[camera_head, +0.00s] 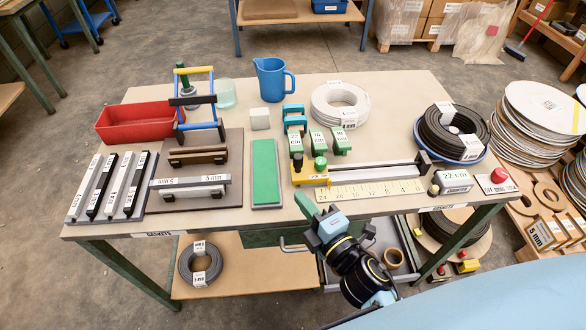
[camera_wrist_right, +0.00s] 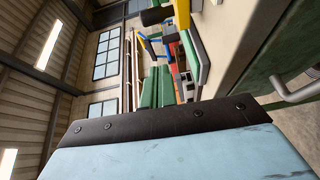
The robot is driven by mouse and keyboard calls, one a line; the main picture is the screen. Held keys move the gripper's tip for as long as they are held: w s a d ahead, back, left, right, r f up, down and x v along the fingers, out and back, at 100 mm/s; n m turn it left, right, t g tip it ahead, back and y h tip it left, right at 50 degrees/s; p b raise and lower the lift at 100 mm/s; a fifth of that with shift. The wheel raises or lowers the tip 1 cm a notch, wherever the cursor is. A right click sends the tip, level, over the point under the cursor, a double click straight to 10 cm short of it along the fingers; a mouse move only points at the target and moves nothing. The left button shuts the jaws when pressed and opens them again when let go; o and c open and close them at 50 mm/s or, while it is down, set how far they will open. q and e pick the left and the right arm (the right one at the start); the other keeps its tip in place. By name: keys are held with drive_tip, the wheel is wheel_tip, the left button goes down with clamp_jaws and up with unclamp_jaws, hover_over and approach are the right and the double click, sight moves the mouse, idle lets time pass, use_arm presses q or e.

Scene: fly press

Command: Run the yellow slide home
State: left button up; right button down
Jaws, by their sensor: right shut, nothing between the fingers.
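The yellow slide (camera_head: 309,174) sits at the left end of a dark rail (camera_head: 375,167), behind a pale yellow ruler (camera_head: 370,190). A black knob (camera_head: 298,161) and a green knob (camera_head: 320,163) stand on it. My right gripper (camera_head: 308,207) is shut and empty. It shows in front of the slide, near the front table edge, apart from the slide. My left gripper is not in view.
Left of the slide lies a green-topped block (camera_head: 265,170). Behind it are several green weights (camera_head: 318,139) and a white coil (camera_head: 340,103). A drawer-like handle (camera_wrist_right: 292,93) shows in the wrist view.

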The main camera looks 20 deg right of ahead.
sight(294, 180)
drive_tip(key=shift+n+y, duration=0.3)
drive_tip(key=shift+n, duration=0.1)
drive_tip(key=x, duration=0.9)
drive_tip(key=shift+w+a, duration=0.3)
drive_tip(key=shift+a, duration=0.1)
drive_tip(key=d, duration=0.3)
drive_tip(key=shift+p, duration=0.4)
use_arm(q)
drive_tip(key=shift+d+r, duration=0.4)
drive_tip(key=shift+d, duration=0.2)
use_arm(e)
drive_tip(key=shift+d, duration=0.45)
drive_tip(key=shift+d, duration=0.1)
